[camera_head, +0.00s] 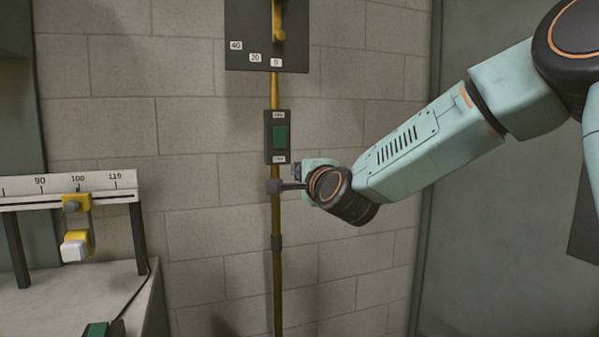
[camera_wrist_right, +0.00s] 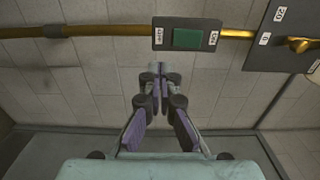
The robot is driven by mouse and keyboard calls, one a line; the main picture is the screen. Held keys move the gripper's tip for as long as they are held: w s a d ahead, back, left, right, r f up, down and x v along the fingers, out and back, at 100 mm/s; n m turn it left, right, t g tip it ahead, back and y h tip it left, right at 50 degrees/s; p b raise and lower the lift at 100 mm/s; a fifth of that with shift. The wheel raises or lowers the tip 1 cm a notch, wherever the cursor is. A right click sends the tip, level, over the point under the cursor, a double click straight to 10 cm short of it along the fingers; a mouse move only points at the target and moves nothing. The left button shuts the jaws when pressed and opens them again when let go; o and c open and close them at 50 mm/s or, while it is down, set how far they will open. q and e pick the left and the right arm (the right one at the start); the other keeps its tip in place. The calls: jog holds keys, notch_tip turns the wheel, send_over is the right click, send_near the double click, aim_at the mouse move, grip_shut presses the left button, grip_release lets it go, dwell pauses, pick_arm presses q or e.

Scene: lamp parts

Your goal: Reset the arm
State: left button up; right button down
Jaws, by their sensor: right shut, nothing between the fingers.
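My right arm comes in from the right in the head view. Its gripper (camera_head: 291,186) is at the wall, just below the green switch (camera_head: 281,137) and close to the yellow pipe (camera_head: 277,215). In the right wrist view the gripper (camera_wrist_right: 160,72) has its fingers together and empty. There its tips lie below the green switch (camera_wrist_right: 187,38) in the picture. I cannot tell whether they touch the pipe or its fitting. My left gripper is not in view.
A dark panel (camera_head: 245,30) with a yellow lever (camera_head: 279,22) and number labels is above the switch. At the left, a scale rail (camera_head: 30,190) carries a yellow slider (camera_head: 76,203) with a white block under it. A green-topped box (camera_head: 98,329) is at the bottom.

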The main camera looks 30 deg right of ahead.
jog(key=shift+w+d+f, duration=0.1)
jog(key=shift+w+f, duration=0.05)
dwell(0.3)
